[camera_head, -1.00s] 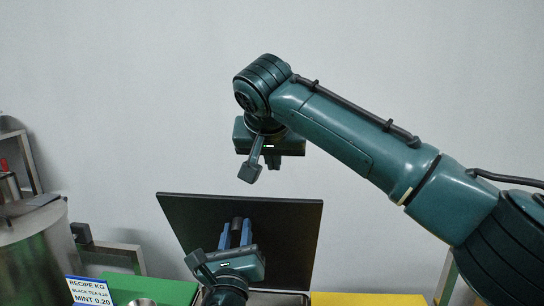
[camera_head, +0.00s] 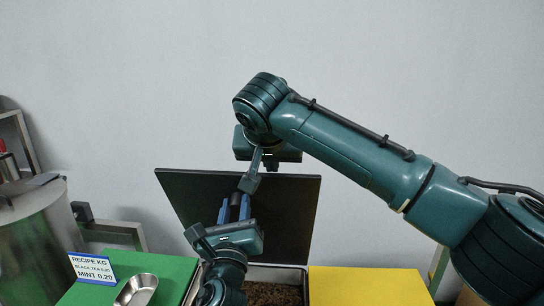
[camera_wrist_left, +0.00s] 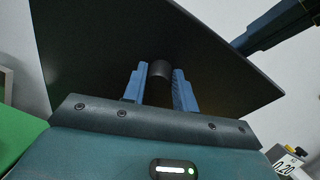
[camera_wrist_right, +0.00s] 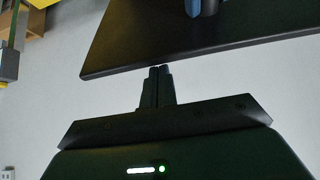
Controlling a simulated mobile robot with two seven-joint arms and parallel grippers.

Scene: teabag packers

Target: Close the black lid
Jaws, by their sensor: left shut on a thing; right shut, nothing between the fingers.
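The black lid (camera_head: 285,215) stands steeply raised at the back of a metal-rimmed bin (camera_head: 262,272). My left gripper (camera_head: 236,205) is in front of the lid, shut on its dark round knob, which shows between the blue fingers in the left wrist view (camera_wrist_left: 160,70). My right gripper (camera_wrist_right: 158,72) is shut and empty, with its fingertips close to the lid's edge in the right wrist view; I cannot tell whether they touch. In the head view its fingers are hidden, and its wrist is just above the lid's top edge.
Brown loose contents (camera_head: 272,294) show in the bin. A green surface (camera_head: 180,264) with a recipe sign (camera_head: 92,267) and metal scoop (camera_head: 137,291) is left of the bin. A yellow surface (camera_head: 365,287) is right. A large metal drum (camera_head: 35,240) stands far left.

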